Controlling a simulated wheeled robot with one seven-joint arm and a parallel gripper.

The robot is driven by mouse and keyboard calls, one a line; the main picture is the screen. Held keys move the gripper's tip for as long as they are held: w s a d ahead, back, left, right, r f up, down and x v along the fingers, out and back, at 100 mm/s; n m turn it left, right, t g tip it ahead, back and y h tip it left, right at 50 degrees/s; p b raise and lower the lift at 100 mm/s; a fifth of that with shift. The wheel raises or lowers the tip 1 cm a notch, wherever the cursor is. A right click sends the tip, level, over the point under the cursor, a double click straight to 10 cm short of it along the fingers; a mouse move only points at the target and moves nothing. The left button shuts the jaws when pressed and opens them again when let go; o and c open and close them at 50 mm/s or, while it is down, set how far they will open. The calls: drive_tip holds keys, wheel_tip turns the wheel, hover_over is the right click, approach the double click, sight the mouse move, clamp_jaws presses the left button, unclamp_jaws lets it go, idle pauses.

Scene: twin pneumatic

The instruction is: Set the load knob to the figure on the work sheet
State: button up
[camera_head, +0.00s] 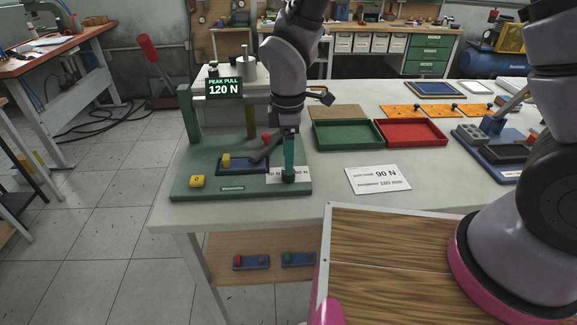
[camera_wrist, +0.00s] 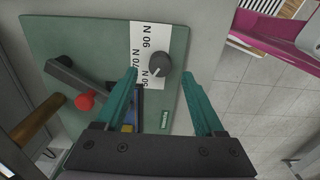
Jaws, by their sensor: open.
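The load knob (camera_wrist: 165,64) is a dark grey round knob with a white pointer line, beside a white scale strip (camera_wrist: 151,38) marked 50 N, 70 N and 90 N. Its pointer slants toward the lower left, near the 50 N mark. My gripper (camera_wrist: 160,73) is open, its teal fingers one on either side of the knob; I cannot tell if they touch it. In the head view my gripper (camera_head: 289,166) points down over the knob (camera_head: 289,179). The white work sheet (camera_head: 378,180) lies to the right on the table and reads 90 N, with a smaller second line.
The green test rig plate (camera_head: 215,189) carries a yellow button (camera_head: 197,181), a red knob (camera_head: 267,137) and a display (camera_head: 224,88) reading PEAK PULL 120 N. Green (camera_head: 350,147) and red (camera_head: 410,144) trays stand behind the sheet. The table (camera_head: 335,212) is clear around the sheet.

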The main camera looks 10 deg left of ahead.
drive_tip(key=shift+f, duration=1.85)
clamp_jaws()
